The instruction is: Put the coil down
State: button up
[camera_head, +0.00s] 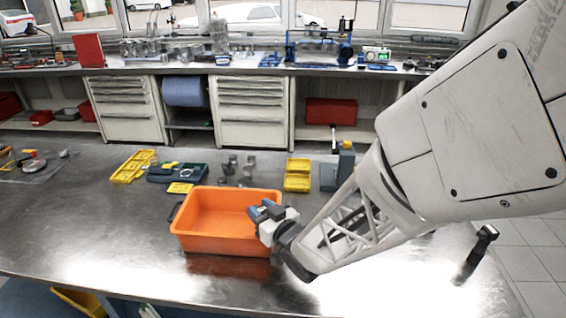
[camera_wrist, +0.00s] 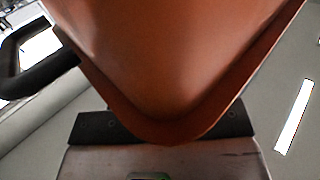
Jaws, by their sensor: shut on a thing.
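My gripper (camera_head: 267,211) is over the right end of the orange bin (camera_head: 205,240), level with its rim. In the wrist view the orange bin's wall (camera_wrist: 180,60) fills the upper middle, coming to a rounded corner just in front of a dark bar. The bin's black handle shows at the left. I cannot tell whether the gripper touches the bin. The part of the bin's floor that shows looks empty.
Yellow trays (camera_head: 132,167) and (camera_head: 298,175), a dark teal case (camera_head: 177,173) and grey metal parts (camera_head: 238,170) stand behind the bin. A black upright item (camera_head: 477,252) is at the far right. Bare metal table (camera_head: 90,230) lies to the left and in front.

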jog(key=shift+f, duration=0.15)
jog(key=o, duration=1)
jog(key=shift+d, duration=0.1)
jog(key=shift+s+d, duration=0.15)
jog(key=shift+s, duration=0.1)
jog(key=shift+v, duration=5.65)
jog(key=shift+r, duration=0.2)
jog(key=shift+w+d, duration=0.1)
